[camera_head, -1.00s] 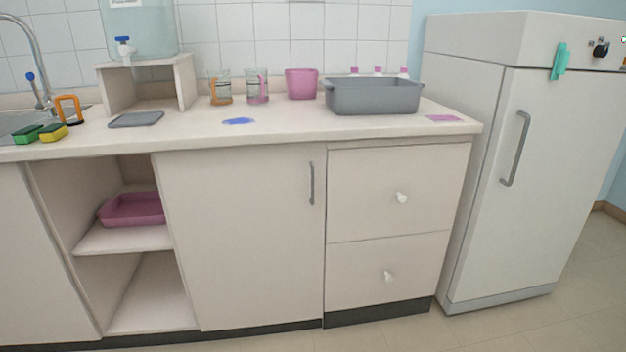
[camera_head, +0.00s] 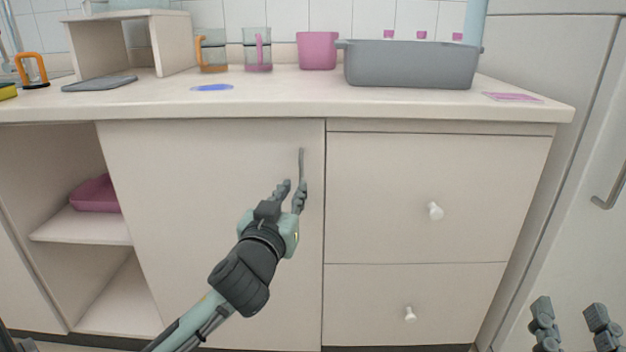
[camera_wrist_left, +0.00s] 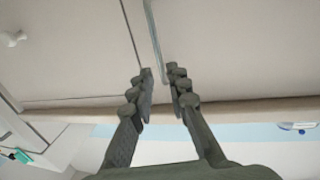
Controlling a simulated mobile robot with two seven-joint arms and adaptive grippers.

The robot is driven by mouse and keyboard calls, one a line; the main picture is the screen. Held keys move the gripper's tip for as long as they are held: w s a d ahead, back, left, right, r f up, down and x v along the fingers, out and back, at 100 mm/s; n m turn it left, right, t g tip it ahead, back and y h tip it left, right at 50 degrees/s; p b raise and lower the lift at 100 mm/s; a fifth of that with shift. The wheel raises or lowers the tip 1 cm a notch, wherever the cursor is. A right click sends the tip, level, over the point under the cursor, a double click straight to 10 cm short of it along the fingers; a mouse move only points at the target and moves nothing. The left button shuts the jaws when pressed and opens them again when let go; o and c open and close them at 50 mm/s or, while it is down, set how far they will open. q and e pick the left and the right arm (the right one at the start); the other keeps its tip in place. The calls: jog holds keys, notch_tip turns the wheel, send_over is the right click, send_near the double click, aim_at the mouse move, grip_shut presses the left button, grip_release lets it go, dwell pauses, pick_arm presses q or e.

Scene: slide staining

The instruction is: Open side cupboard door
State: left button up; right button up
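The cupboard door (camera_head: 205,220) is shut, left of the drawers. Its upright grey handle (camera_head: 301,165) is near the door's right edge, its lower part hidden by my left gripper (camera_head: 292,190). The left gripper is open at the handle. In the left wrist view, the handle (camera_wrist_left: 155,40) runs down toward the gap between the two fingers (camera_wrist_left: 160,84), and a gap shows between them; contact cannot be told. My right gripper (camera_head: 570,318) is open and empty at the lower right, well away from the door.
Two drawers with white knobs (camera_head: 435,211) are right of the door, and a white fridge (camera_head: 590,120) stands further right. The countertop (camera_head: 270,105) above holds a grey basin (camera_head: 410,66) and beakers. An open shelf with a pink tray (camera_head: 95,194) is at left.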

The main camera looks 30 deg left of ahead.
aim_at(300, 176)
pick_arm(q)
jog(key=x, duration=0.7)
grip_shut()
dwell(0.3)
